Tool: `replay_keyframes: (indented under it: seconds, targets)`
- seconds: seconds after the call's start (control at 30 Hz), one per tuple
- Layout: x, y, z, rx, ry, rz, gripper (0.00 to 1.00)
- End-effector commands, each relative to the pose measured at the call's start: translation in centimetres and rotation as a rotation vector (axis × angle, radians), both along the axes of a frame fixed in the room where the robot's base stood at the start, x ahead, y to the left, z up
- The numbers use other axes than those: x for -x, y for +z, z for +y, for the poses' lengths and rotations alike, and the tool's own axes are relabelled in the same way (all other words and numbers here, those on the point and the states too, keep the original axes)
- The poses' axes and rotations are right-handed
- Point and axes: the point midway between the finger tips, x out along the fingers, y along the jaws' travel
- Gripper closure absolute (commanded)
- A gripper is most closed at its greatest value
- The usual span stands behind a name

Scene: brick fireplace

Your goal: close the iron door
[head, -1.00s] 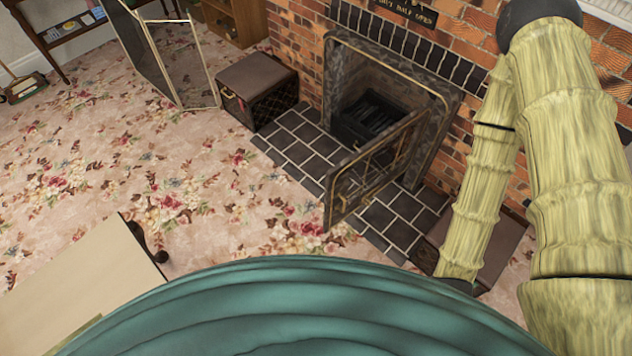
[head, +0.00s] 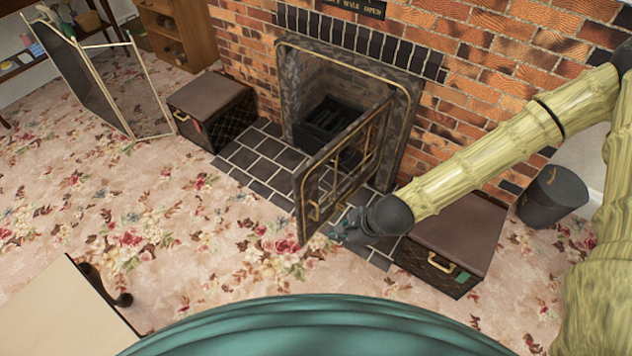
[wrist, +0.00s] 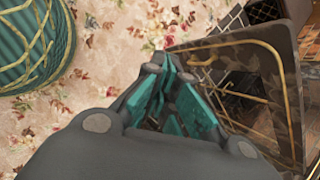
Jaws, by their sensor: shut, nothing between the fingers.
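The iron door (head: 338,178) of the fireplace stands wide open in the head view, hinged at the right side of the opening and swung out over the dark tiled hearth. It has brass trim and a see-through panel. In the wrist view the door (wrist: 283,62) fills the right side. My gripper (head: 338,233) is to the right of the door's free lower end, close to its outer face. In the wrist view my gripper (wrist: 166,62) is shut and empty, its fingertips near the door's edge. I cannot tell if they touch it.
A dark box with a brass handle (head: 455,245) stands right of the hearth, below my arm. Another box (head: 210,108) stands left of it. A folding screen (head: 100,85) and a black bin (head: 553,197) stand farther out.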

Motion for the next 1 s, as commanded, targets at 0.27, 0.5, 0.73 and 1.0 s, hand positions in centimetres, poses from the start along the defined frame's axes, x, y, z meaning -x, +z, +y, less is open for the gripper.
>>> replay_keyframes:
  seconds: [0.27,0.5,0.73,1.0]
  targets:
    - [-8.3,4.1,-0.6,-0.254,-0.399,0.054,1.0]
    - [-11.8,7.3,-1.9,-0.386,-0.57,0.086,1.0]
    - [-12.6,7.4,-1.7,-0.408,-0.598,0.096,1.0]
    - [-14.0,5.2,-0.1,-0.405,-0.596,0.096,1.0]
